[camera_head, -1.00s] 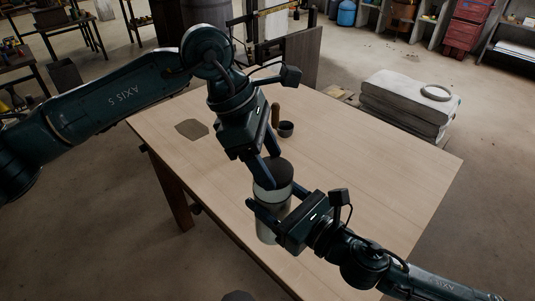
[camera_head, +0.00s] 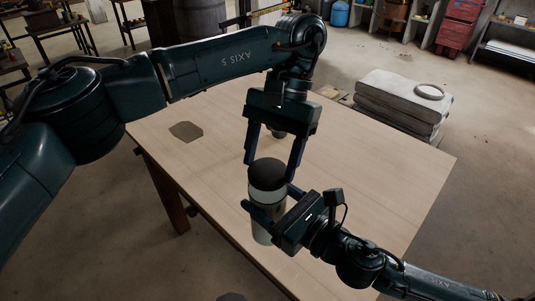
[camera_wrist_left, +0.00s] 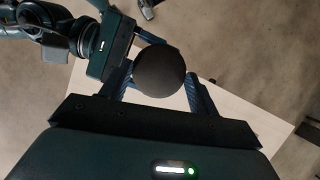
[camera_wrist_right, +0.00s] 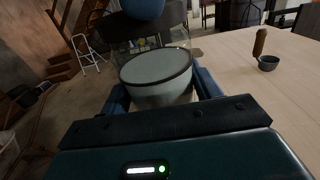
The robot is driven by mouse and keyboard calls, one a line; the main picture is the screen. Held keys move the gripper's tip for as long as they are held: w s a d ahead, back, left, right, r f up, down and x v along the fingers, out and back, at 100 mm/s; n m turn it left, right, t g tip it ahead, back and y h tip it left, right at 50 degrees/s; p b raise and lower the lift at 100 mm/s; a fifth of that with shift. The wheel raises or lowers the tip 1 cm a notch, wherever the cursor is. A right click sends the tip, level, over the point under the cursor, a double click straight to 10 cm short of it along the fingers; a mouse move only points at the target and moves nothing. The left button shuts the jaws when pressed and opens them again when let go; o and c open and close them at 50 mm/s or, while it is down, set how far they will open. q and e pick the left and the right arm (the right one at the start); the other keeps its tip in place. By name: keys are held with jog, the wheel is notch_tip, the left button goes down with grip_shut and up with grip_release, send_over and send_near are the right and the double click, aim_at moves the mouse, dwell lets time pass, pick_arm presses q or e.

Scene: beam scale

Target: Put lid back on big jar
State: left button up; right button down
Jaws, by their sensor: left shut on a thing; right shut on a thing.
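The big jar (camera_head: 263,232), a pale cylinder with a clear upper wall, stands upright at the table's near edge. My right gripper (camera_head: 270,206) is shut on its side. In the right wrist view the pale contents (camera_wrist_right: 155,66) show inside the clear wall. The round dark lid (camera_head: 267,172) is right over the jar mouth, between the fingers of my left gripper (camera_head: 271,174), which is shut on it from above. The lid also shows in the left wrist view (camera_wrist_left: 160,70). I cannot tell whether the lid touches the rim.
The wooden table (camera_head: 370,170) is largely clear on the right. A small dark cup (camera_wrist_right: 268,64) and a brown upright object (camera_wrist_right: 260,42) stand farther back. A flat dark patch (camera_head: 186,131) lies at the table's left.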

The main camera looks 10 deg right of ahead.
pick_arm(q)
jog(key=m+t, duration=0.1)
jog(key=m, duration=0.2)
jog(key=shift+y, duration=0.4)
jog(key=o, duration=1)
jog(key=shift+c, duration=0.2)
jog(key=shift+r, duration=2.25)
jog(key=shift+c, duration=0.4)
